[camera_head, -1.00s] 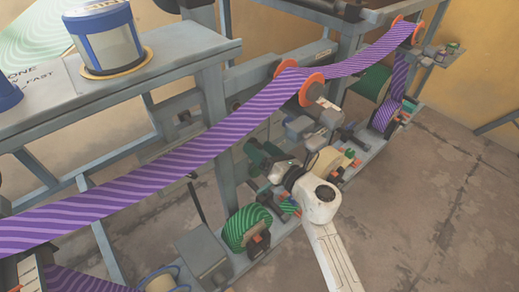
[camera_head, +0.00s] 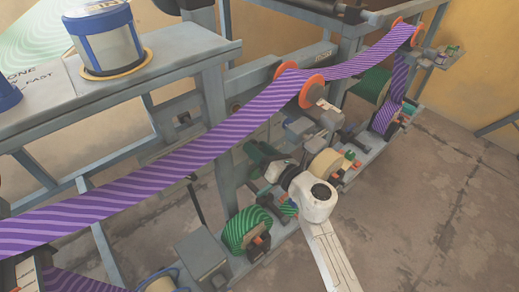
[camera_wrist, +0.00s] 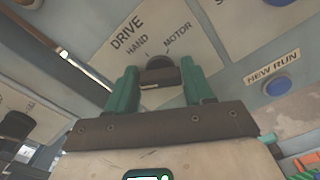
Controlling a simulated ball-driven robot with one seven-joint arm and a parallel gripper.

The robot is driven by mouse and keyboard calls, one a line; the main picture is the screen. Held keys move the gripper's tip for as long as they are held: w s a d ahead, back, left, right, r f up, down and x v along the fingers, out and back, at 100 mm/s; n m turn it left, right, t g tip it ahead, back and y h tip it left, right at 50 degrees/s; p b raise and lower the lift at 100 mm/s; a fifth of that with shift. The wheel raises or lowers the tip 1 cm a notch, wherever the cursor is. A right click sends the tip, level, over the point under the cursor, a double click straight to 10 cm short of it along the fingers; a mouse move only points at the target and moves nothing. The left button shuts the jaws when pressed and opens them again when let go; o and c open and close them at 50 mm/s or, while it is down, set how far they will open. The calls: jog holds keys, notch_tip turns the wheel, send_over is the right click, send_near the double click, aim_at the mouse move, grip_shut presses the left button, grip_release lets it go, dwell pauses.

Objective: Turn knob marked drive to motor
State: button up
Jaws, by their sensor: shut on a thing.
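The drive knob (camera_wrist: 160,64) is a small dark round knob on a pale panel (camera_wrist: 112,50) in the wrist view. "DRIVE" is printed above left of it, "HAND" close by on its left and "MOTOR" on its upper right. My gripper (camera_wrist: 159,74) has its two green fingers on either side of the knob and is shut on it. The knob's lower part is hidden behind the gripper, and I cannot tell exactly where it points. In the head view my white arm reaches in to the machine's lower rail, and the knob cannot be made out there.
A blue button (camera_wrist: 275,83) marked "NEW RUN" lies to the right in the wrist view. A dark knob (camera_wrist: 18,124) is at the lower left. In the head view a purple striped web (camera_head: 150,178) runs above my arm, and a green roll (camera_head: 246,229) stands left of it.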

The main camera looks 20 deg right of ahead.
jog(key=shift+c, duration=0.5)
jog(key=shift+r+m+p, duration=0.15)
jog(key=shift+m+p, duration=0.15)
jog(key=shift+p, duration=0.05)
jog(key=shift+d+r+m+p, duration=0.1)
jog(key=shift+m+p, duration=0.7)
jog(key=shift+m, duration=0.2)
jog(key=m+p, duration=0.3)
jog(key=m, duration=0.1)
jog(key=shift+w+d, duration=0.1)
jog(key=m+p, duration=0.3)
jog(key=m, duration=0.2)
jog(key=m+p, duration=0.2)
jog(key=m, duration=0.1)
jog(key=shift+d+m, duration=0.1)
jog(key=shift+m, duration=0.2)
jog(key=m+p, duration=0.2)
jog(key=m, duration=0.1)
jog(key=m+p, duration=0.1)
jog(key=m, duration=0.1)
jog(key=shift+f, duration=0.3)
jog(key=shift+f+m+p, duration=0.15)
jog(key=shift+m+p, duration=0.4)
jog(key=shift+m, duration=1.25)
jog(key=shift+f+m, duration=0.1)
jog(key=shift+m, duration=0.2)
